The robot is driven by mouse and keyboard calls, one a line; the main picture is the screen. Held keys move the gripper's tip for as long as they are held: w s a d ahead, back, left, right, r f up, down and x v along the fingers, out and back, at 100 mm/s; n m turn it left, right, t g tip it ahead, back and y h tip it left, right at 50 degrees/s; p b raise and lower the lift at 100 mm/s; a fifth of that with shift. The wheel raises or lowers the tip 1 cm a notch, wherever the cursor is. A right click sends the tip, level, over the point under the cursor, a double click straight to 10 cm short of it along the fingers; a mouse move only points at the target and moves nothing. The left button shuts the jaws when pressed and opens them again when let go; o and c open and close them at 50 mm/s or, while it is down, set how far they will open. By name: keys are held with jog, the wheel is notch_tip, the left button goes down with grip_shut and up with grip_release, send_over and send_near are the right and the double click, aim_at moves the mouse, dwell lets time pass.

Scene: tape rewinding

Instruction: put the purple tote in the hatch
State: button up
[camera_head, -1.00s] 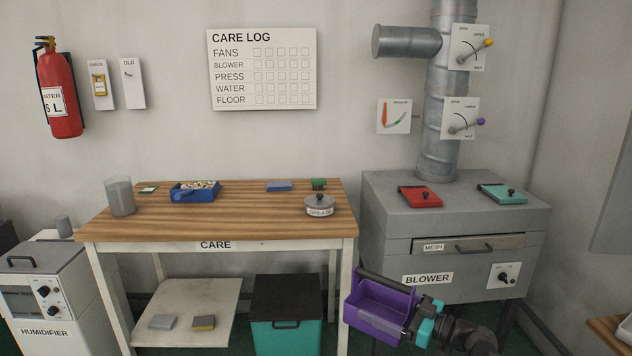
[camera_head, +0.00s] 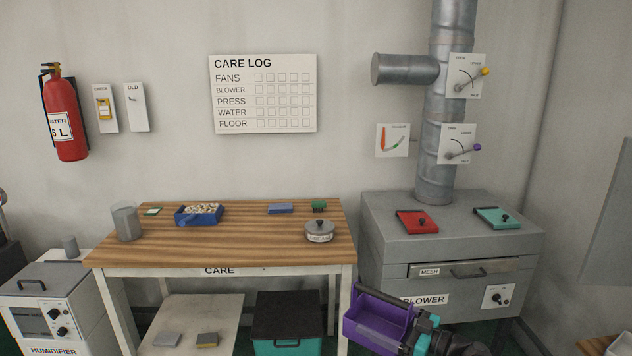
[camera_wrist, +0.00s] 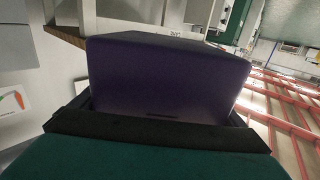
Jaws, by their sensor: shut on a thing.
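The purple tote (camera_head: 376,322) is an open box with a dark bar handle, at the bottom centre-right of the head view. My gripper (camera_head: 427,324), with teal fingers, is shut on the tote at its right end and holds it up in front of the blower. In the wrist view the tote (camera_wrist: 165,75) fills the middle, beyond the dark edge of my gripper (camera_wrist: 155,128). The tote's underside is out of sight. Nothing in view is labelled as a hatch, so I cannot tell which part it is.
The grey blower (camera_head: 385,245) stands behind the tote, with a red plate (camera_head: 417,222) and a teal plate (camera_head: 495,217) on top and a mesh drawer (camera_head: 465,270) in front. The wooden care table (camera_head: 240,235) is to the left, with a black-and-teal bin (camera_head: 287,318) below.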

jog(key=shift+r, duration=0.15)
dwell(0.3)
notch_tip(320, 180, up, 17)
jog(key=p, duration=1.7)
jog(key=shift+a, duration=0.1)
